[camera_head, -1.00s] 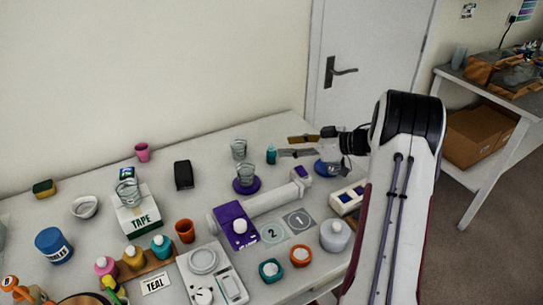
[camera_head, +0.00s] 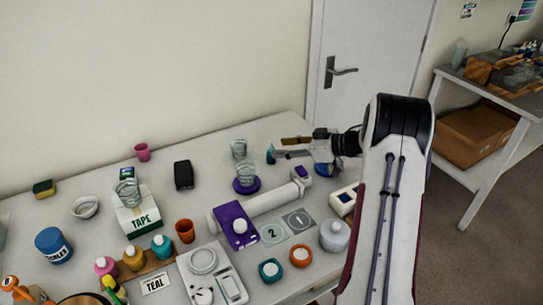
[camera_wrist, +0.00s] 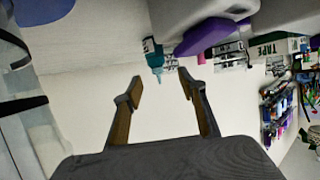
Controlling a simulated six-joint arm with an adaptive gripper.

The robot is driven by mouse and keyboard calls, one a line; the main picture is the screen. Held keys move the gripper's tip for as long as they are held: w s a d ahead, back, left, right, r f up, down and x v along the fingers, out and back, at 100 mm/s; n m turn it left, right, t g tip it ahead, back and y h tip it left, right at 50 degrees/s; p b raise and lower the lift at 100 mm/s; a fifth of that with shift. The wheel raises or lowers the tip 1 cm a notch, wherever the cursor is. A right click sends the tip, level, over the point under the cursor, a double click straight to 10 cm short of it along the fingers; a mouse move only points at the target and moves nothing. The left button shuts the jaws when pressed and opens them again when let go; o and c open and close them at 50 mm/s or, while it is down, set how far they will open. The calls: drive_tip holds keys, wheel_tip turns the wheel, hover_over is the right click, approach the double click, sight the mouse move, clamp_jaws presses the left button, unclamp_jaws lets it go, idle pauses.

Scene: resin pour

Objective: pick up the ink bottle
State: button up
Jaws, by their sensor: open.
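A small teal bottle with a darker top (camera_head: 271,154), which looks like the ink bottle, stands upright near the far right part of the table. In the wrist view my gripper (camera_wrist: 160,79) shows two brown-padded fingers. Whether a fingertip touches the bottle cannot be told.
A white cylinder (camera_head: 270,199) lies in front. A black box (camera_head: 183,175) is further left. The table right behind the bottle is clear.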

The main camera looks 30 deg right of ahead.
sight(273, 148)
drive_tip(key=shift+x, duration=2.6)
drive_tip(key=shift+w+d, duration=0.1)
drive_tip(key=shift+d, duration=0.05)
clamp_jaws()
